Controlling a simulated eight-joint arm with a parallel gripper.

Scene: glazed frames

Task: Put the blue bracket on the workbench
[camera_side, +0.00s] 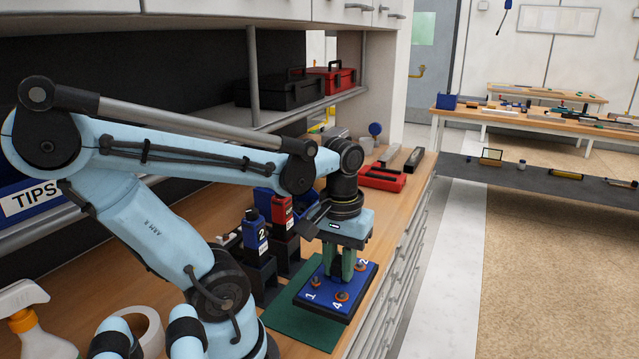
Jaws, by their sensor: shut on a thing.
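The blue bracket (317,293) looks like a flat plate with white numbers and orange-ringed studs, over a green mat (298,329) near the workbench's front edge. My gripper (342,276) points down over the plate, its green fingers shut on a dark upright part at its middle. The fingers hide part of the plate and its numbering. I cannot tell whether the plate touches the mat or hangs just above it. The wooden workbench (401,195) runs from the lower left to the back.
Black stands with a blue block (255,236) marked 2 and a red block (281,213) are close left of my gripper. A red tray (381,178) lies behind. A tape roll (143,326) and spray bottle (34,333) are at front left. Toolboxes sit on a shelf.

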